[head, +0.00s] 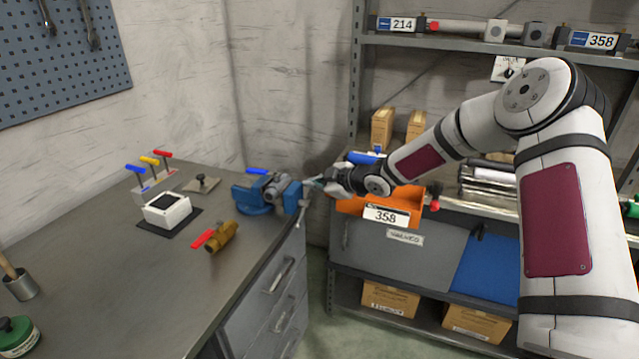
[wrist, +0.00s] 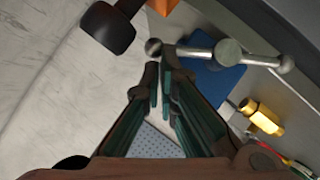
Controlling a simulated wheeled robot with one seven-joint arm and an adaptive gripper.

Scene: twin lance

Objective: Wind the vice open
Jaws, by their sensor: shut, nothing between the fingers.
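The blue vice (head: 252,196) is at the right edge of the grey workbench, with its grey screw end facing my gripper. Its steel handle bar (head: 303,208) hangs at the front of the vice; in the wrist view the bar (wrist: 195,51) runs through a round hub (wrist: 228,52) and has a ball at each end. My gripper (head: 317,184) is just right of the vice, its fingers pointing at it. In the wrist view the fingertips (wrist: 162,70) are shut and empty, close to the bar's left ball. Whether they touch it, I cannot tell. The vice jaw gap is unclear.
A brass valve with a red handle (head: 222,235) lies on the workbench (head: 130,290), near a white box (head: 167,210) and colored levers (head: 152,180). An orange bin (head: 385,207) marked 358 sits on the shelf behind my wrist. Drawers are below the bench edge.

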